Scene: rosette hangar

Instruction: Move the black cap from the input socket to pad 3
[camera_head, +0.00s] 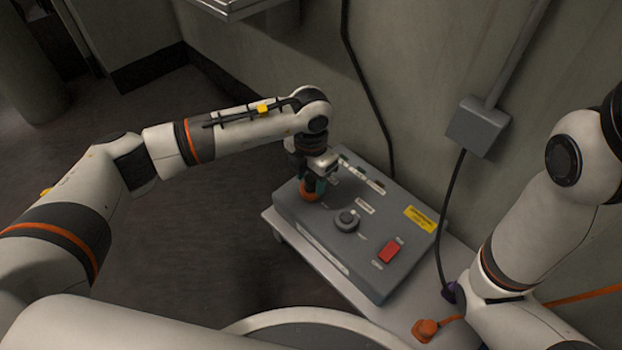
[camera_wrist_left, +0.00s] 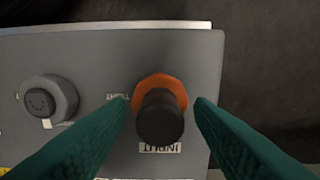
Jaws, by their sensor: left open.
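In the left wrist view, the black cap (camera_wrist_left: 160,118) stands at the orange input socket (camera_wrist_left: 160,84), beside an INPUT label. My left gripper (camera_wrist_left: 161,102) is open, with one teal finger on each side of the cap and a gap showing on both sides. In the head view, my left gripper (camera_head: 318,186) points down over the orange socket (camera_head: 309,195) at the left end of the grey control box (camera_head: 325,235); the cap is hard to make out there. I cannot identify pad 3. My right gripper is not in view.
The box also carries a round dark knob (camera_head: 347,220), a red switch (camera_head: 389,251) and a yellow label (camera_head: 420,219). An orange plug (camera_head: 427,329) lies on the pale table (camera_head: 400,318) near my right arm. A wall stands behind; open floor lies left.

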